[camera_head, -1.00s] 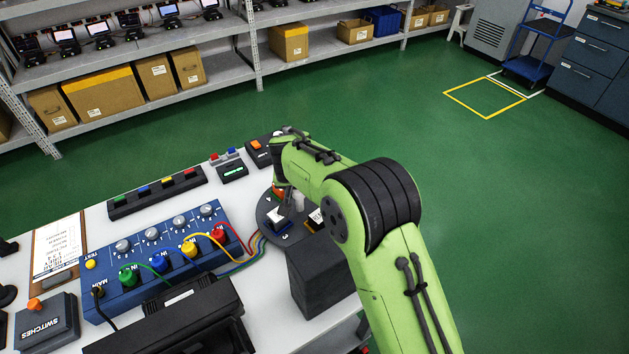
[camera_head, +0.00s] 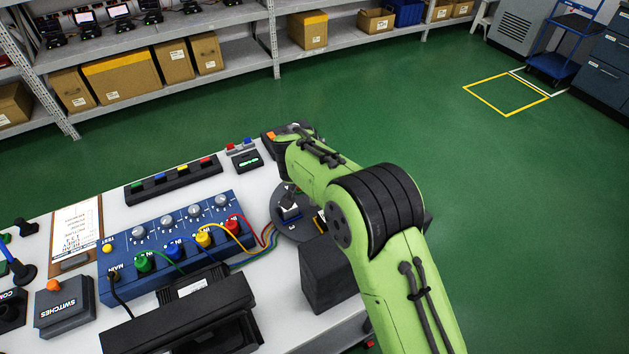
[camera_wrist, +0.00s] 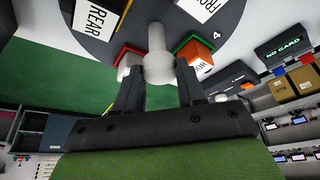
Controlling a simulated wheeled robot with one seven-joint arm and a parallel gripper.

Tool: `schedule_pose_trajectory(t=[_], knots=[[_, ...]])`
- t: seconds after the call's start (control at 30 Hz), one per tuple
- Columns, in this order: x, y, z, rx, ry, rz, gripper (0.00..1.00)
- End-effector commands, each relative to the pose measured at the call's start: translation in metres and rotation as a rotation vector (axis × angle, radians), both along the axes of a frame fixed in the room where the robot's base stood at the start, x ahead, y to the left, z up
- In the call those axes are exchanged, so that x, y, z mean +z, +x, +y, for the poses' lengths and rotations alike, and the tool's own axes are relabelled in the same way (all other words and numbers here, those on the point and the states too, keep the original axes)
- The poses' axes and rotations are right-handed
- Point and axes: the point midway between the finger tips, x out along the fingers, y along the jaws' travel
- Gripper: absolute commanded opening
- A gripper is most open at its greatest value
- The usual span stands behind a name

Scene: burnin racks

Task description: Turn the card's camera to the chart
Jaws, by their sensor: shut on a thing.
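A dark round turntable (camera_head: 283,228) sits at the right end of the white table, partly hidden by my arm. In the wrist view the turntable (camera_wrist: 83,35) carries "REAR" and "FRONT" labels, a number 4 and small coloured holders. My gripper (camera_wrist: 158,75) is shut on a pale grey knob (camera_wrist: 157,45) that stands out from the turntable. A red holder (camera_wrist: 124,52) and a green-and-orange holder (camera_wrist: 192,46) flank the knob. I cannot make out the card's camera or the chart for certain.
A blue switch box (camera_head: 180,240) with coloured plugs and cables stands left of the turntable. A dark box (camera_head: 330,273) stands close in front of it. A clipboard (camera_head: 77,232) lies at the left. Green floor beyond is clear.

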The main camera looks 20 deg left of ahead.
Motion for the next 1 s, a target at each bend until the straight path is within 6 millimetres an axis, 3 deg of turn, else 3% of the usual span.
schedule_pose_trajectory(t=[0.17, 0.2, 0.33, 0.67, 0.77, 1.0], knots=[[0.001, 0.001, 0.001, 0.001, 0.003, -0.003, 0.00], [0.001, 0.001, 0.001, 0.001, 0.003, -0.004, 0.44], [0.001, 0.001, 0.001, 0.001, 0.002, -0.003, 0.64], [0.005, -0.001, 0.000, 0.002, 0.002, -0.001, 0.64], [0.022, -0.007, 0.000, 0.001, 0.003, -0.005, 0.64], [0.086, -0.034, -0.001, 0.004, 0.004, -0.005, 0.64]])
